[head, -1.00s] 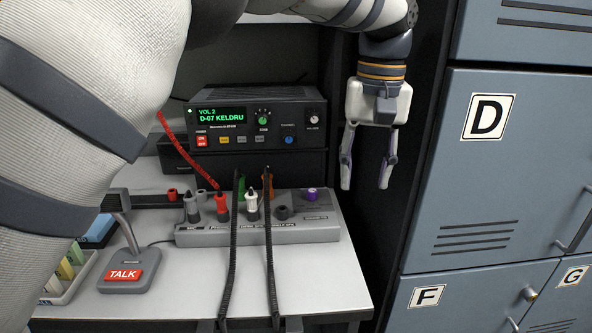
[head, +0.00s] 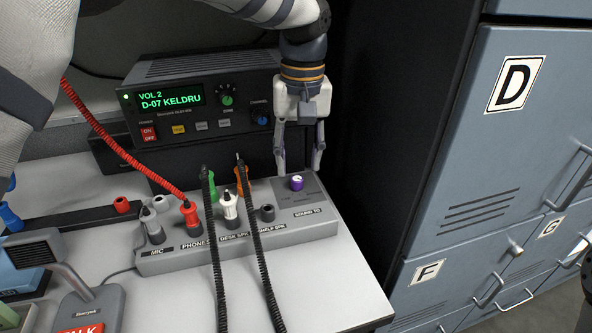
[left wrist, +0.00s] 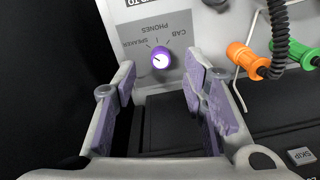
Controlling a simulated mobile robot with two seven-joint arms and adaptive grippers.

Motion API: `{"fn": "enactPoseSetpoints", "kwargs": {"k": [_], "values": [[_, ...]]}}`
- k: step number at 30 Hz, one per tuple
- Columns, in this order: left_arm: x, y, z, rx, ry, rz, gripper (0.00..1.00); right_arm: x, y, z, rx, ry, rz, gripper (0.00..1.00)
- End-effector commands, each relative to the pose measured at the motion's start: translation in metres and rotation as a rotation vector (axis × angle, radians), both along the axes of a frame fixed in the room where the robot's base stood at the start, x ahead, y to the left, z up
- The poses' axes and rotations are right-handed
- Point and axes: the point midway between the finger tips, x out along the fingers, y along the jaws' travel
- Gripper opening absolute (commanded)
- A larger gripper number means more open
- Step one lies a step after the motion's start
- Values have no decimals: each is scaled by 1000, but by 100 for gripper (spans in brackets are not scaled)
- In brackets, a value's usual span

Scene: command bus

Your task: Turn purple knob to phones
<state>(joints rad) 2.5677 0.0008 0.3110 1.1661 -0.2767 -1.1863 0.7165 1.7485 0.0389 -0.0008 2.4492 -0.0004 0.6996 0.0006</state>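The purple knob (head: 297,183) sits on the right end of the grey switch panel (head: 320,229), in the part marked SOUND TO. In the left wrist view the purple knob (left wrist: 160,58) stands by the labels SPEAKER, PHONES and CAB, with a small white mark on its top. I cannot tell surely which label the mark points to. My left gripper (head: 302,172) hangs at the panel's far edge, just beyond the knob. In the left wrist view its purple-padded fingers (left wrist: 160,80) are apart and empty, with the knob ahead between them, untouched.
A black radio (head: 200,110) with a green display stands behind the panel. Coiled black cords (head: 215,250) and a red cord (head: 115,145) cross the panel's plugs. A TALK microphone (head: 85,295) stands front left. Blue lockers (head: 480,160) are at right.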

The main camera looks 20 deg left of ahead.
Motion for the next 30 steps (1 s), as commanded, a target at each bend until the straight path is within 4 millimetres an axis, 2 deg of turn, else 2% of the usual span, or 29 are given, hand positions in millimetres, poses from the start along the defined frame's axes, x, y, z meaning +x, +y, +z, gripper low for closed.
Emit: {"fn": "enactPoseSetpoints", "kwargs": {"k": [3,6,15,16,18,21,30], "values": [[-1,1,-23,-1,2,1,39,1,0,1,0,-3,0,41],[0,1,-33,0,0,0,39,1,0,1,1,-3,0,41],[0,1,-38,-1,-1,1,39,1,0,1,1,-4,0,41],[0,1,-38,-1,-1,1,35,1,0,1,1,-4,0,41],[0,1,-38,-1,-1,1,19,1,0,1,1,-4,0,41],[0,1,-38,-1,-1,1,0,1,0,1,1,-4,0,41],[0,1,-37,0,-3,-18,0,2,0,2,1,-7,0,41]]}}
